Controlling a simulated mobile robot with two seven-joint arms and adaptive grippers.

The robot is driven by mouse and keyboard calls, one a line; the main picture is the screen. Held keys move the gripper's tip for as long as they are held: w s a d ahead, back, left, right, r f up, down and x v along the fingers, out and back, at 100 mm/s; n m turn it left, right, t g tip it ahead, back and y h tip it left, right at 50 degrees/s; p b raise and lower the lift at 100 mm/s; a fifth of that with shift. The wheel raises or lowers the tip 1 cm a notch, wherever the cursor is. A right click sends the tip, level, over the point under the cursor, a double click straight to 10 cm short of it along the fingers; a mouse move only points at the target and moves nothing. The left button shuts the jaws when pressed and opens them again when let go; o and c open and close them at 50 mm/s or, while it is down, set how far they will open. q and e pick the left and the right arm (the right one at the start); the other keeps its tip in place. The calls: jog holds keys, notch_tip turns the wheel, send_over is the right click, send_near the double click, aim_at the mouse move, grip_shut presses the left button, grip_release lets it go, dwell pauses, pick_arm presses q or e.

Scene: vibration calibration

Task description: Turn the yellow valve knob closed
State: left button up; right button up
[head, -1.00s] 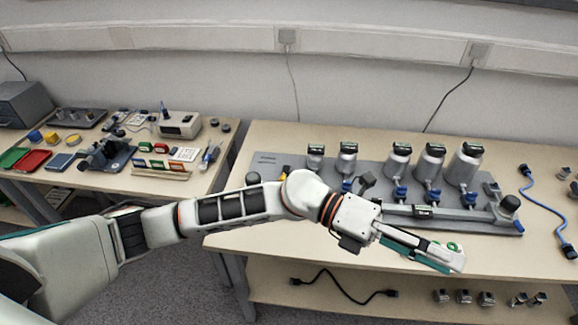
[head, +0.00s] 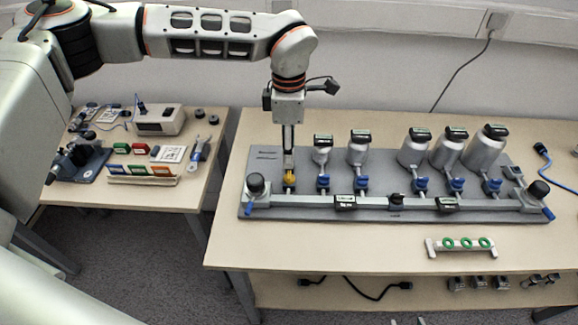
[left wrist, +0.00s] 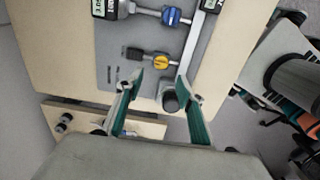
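The yellow valve knob (head: 289,179) sits at the left end of the row of valves on the grey panel (head: 268,160). It also shows in the left wrist view (left wrist: 160,62), just beyond the fingertips. My left gripper (head: 288,165) points down right over the knob in the head view, partly covering its surroundings. In the left wrist view the gripper (left wrist: 159,82) has its two green-lined fingers spread apart with nothing held. Whether a fingertip touches the knob cannot be told. My right gripper is not in view.
Blue valve knobs (head: 323,182) with grey canisters (head: 412,150) stand to the right. A rail with a black end knob (head: 256,184) runs in front. A small rack with green rings (head: 464,244) lies near the table front. Another table (head: 190,197) stands left.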

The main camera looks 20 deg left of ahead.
aim_at(289, 174)
pick_arm(q)
notch_tip(289, 174, down, 8)
jog(key=shift+d+r+b, duration=0.1)
jog(key=shift+r+b, duration=0.05)
jog(key=shift+b, duration=0.3)
grip_shut()
